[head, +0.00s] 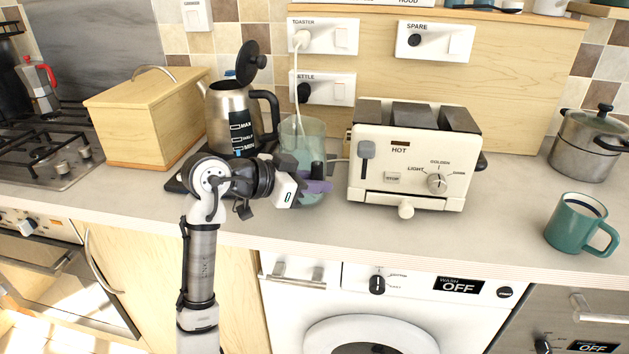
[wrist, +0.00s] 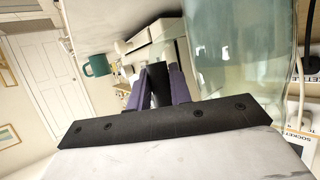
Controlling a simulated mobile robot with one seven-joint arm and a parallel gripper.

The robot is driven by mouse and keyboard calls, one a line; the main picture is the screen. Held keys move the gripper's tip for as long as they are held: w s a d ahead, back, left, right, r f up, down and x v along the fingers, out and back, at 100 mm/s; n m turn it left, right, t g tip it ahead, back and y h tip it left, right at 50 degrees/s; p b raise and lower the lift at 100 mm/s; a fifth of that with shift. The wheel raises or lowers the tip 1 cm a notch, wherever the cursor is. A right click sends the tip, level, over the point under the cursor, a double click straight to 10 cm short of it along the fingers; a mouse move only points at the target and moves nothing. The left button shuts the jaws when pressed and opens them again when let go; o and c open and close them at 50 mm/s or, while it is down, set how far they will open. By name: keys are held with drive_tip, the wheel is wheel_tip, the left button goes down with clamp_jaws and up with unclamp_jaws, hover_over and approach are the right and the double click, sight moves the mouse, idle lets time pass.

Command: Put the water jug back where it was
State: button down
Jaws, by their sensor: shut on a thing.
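The water jug (head: 303,140) is pale teal see-through glass. It stands upright between the kettle and the toaster, with its lower part hidden behind my gripper. I cannot tell whether its base touches the worktop. My gripper (head: 318,180), with purple and black fingers, is at the front of the jug's lower half. In the wrist view the jug (wrist: 238,50) fills the upper right, right beside my fingers (wrist: 160,85). The fingers are shut on the jug, seemingly at its handle, though the grip itself is mostly hidden.
The steel kettle (head: 228,112), lid raised, stands left of the jug on a dark base. The cream toaster (head: 412,160) is close on the right. A wooden bread box (head: 140,120) is further left. A teal mug (head: 575,225) stands far right, with clear worktop (head: 510,215) before it.

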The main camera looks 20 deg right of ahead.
drive_tip(key=shift+f, duration=0.25)
drive_tip(key=c, duration=1.2)
unclamp_jaws()
drive_tip(key=b+v, duration=0.2)
drive_tip(key=v, duration=1.1)
drive_tip(key=shift+s+a+r, duration=0.15)
drive_tip(key=shift+a+r, duration=0.05)
drive_tip(key=shift+a, duration=0.15)
